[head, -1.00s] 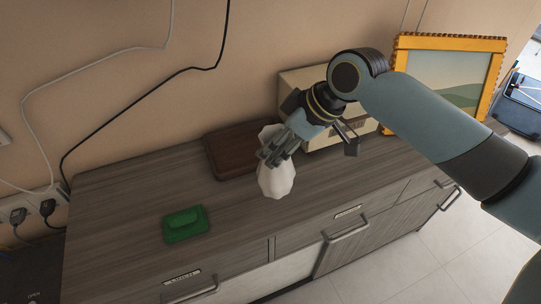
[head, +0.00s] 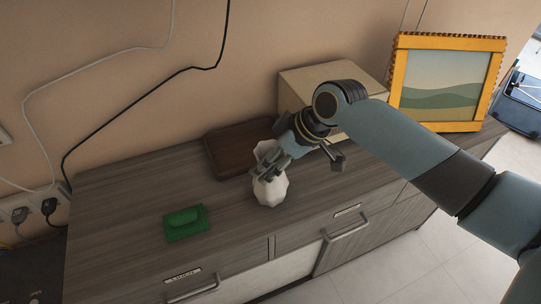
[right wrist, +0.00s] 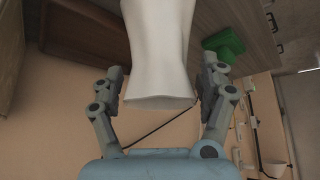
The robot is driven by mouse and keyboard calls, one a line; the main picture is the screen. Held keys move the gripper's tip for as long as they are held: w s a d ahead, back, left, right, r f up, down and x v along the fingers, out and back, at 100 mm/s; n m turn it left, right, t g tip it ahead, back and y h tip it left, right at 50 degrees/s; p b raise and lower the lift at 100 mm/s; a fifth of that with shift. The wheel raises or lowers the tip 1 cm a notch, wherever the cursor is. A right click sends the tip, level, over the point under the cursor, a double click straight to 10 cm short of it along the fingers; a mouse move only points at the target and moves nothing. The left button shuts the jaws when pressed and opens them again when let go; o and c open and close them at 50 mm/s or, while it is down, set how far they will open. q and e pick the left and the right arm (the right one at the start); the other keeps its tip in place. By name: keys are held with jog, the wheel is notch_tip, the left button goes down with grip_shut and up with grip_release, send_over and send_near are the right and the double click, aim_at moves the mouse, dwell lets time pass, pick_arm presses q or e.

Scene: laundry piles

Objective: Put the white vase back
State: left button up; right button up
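The white vase (head: 271,190), pale and faceted, stands upright or nearly so on the grey wooden cabinet top, in front of the brown box. It also fills the upper middle of the right wrist view (right wrist: 160,50), its rim toward the camera. My right gripper (head: 268,170) is at the vase's upper part, one finger in front of it. In the right wrist view its fingers (right wrist: 162,88) stand on both sides of the vase's neck, with narrow gaps seeming to show on each side. My left gripper is not in view.
The cabinet top (head: 125,205) also bears a dark brown box (head: 228,150), a green block-like object (head: 185,223), a cream box (head: 312,82) and a yellow-framed picture (head: 445,85). Cables hang along the wall.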

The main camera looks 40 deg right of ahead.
jog(key=shift+o, duration=0.9)
jog(key=shift+r, duration=0.25)
jog(key=v, duration=1.1)
jog(key=shift+s+r, duration=0.25)
jog(key=shift+r, duration=0.05)
